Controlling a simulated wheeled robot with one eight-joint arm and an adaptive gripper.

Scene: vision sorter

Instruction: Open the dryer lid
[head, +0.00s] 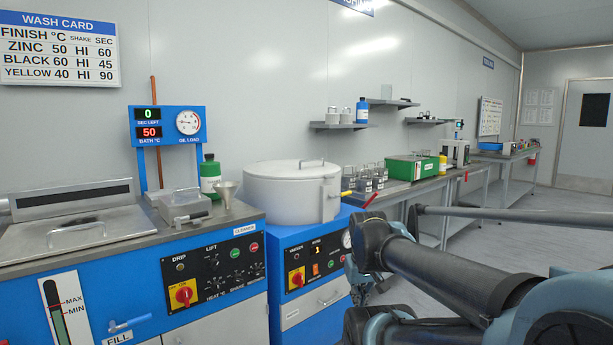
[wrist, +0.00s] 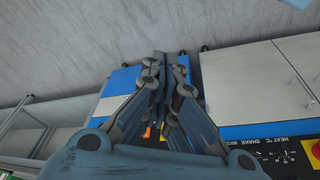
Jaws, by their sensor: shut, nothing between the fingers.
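The dryer looks to be the white round drum (head: 290,198) on a blue cabinet in the head view. Its flat round lid (head: 275,168) lies closed on top, with a thin bar handle (head: 312,163) toward its right side. My gripper (head: 358,285) is in front of the blue cabinet, to the right of and below the drum, apart from the lid. In the wrist view my gripper (wrist: 166,62) is shut and empty, its fingers together. The drum and lid do not show in the wrist view.
A yellow-tipped lever (head: 347,194) and a red-handled lever (head: 373,196) stick out right of the drum. A bench with small containers (head: 372,177) runs behind. Floor (head: 480,235) is open at right.

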